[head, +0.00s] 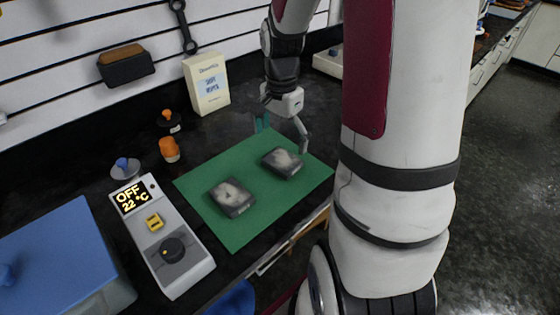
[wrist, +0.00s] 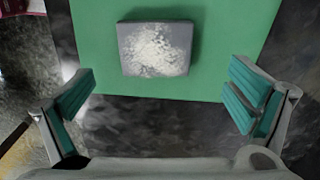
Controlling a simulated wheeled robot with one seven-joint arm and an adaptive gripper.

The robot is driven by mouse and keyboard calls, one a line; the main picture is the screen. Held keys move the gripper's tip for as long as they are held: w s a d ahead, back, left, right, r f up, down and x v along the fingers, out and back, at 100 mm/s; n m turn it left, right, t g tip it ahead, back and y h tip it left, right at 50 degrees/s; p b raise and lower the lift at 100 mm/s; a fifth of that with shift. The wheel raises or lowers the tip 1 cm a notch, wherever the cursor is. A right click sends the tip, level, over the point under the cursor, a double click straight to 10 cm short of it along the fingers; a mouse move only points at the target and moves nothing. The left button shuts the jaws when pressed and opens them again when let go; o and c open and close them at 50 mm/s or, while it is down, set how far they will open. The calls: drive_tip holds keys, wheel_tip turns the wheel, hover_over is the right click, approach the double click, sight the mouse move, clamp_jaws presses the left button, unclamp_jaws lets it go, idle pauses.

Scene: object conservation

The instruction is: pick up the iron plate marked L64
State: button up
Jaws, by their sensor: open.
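Two dark plates with pale, patchy tops lie flat on a green mat (head: 235,226). The left plate (head: 232,198) and the right plate (head: 282,162) are apart from each other. I cannot read a marking on either, so I cannot tell which is L64. My gripper (head: 284,139) is above the mat's far edge, close to the right plate. In the wrist view my gripper (wrist: 158,105) is open and empty, its teal-padded fingers wide apart. One plate (wrist: 155,48) lies ahead of the fingers on the mat (wrist: 230,40), untouched.
A grey hotplate-like device (head: 188,268) reading OFF 22 °C stands left of the mat, with a blue-lidded box (head: 55,255) beyond it. Small orange-topped items (head: 169,149) and a white carton (head: 207,83) stand behind. The counter's front edge runs near the mat.

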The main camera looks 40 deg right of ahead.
sight(282, 159)
drive_tip(key=shift+s+a+f, duration=0.1)
drive_tip(key=shift+s+f, duration=0.05)
drive_tip(key=shift+f, duration=1.35)
drive_tip(key=shift+s+f, duration=0.15)
drive_tip(key=shift+f, duration=1.35)
drive_tip(key=shift+c, duration=0.3)
drive_tip(key=c, duration=2)
drive_tip(key=shift+o, duration=0.2)
drive_tip(key=shift+r, duration=0.15)
